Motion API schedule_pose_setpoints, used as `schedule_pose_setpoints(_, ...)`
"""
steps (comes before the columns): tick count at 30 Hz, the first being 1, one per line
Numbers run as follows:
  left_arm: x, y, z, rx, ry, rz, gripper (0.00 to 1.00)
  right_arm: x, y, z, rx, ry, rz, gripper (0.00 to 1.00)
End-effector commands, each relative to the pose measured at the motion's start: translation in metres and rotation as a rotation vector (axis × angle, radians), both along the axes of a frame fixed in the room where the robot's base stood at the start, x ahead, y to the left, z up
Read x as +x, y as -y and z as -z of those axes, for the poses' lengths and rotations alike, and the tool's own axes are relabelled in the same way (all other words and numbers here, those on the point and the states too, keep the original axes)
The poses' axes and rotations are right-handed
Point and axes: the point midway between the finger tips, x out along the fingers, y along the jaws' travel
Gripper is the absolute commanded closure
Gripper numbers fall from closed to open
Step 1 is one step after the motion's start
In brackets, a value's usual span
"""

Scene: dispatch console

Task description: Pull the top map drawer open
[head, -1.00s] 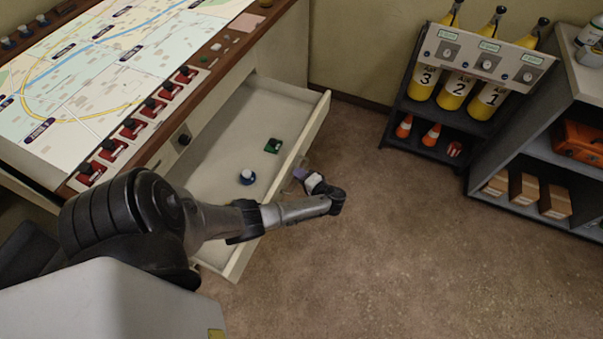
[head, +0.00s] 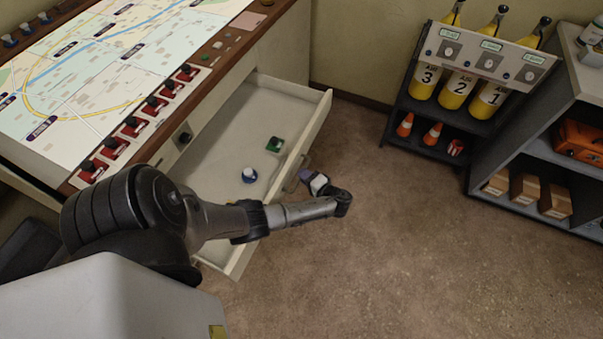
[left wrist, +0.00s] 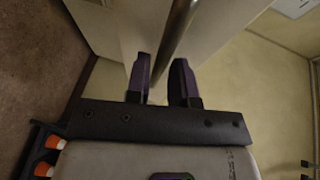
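The top map drawer (head: 262,215) is a cream drawer pulled well out of the console, its inside visible from above. Its metal handle (left wrist: 178,38) shows in the left wrist view as a bar in front of my left gripper (left wrist: 160,72). The dark purple fingers stand apart with a gap between them, and the bar lines up with that gap. In the head view my left gripper (head: 305,176) is just outside the drawer front, close to the handle. Whether a finger touches the bar is hard to tell. My right gripper is not in view.
A round blue-and-white item (head: 249,175) and a green item (head: 275,145) lie in the drawer. The console top (head: 90,70) carries a map and red switches. A yellow cylinder rack (head: 465,90) and grey shelf (head: 540,150) stand at right. The brown floor between is clear.

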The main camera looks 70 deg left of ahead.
Motion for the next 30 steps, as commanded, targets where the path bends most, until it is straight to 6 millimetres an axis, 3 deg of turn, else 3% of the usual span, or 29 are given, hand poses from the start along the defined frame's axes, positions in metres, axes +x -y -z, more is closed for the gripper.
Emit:
schedule_pose_setpoints(6,0.017,0.042,-0.01,-0.004,0.001,0.001,0.78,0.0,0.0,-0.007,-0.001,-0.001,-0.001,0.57)
schedule_pose_setpoints(15,0.035,0.088,-0.018,-0.003,0.0,-0.001,0.78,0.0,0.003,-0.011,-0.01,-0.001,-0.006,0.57)
schedule_pose_setpoints(21,0.042,0.103,-0.021,-0.002,0.001,-0.001,0.78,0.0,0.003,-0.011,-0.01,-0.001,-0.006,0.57)
schedule_pose_setpoints(30,0.043,0.108,-0.022,-0.001,0.0,-0.001,0.78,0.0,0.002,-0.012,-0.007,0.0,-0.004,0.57)
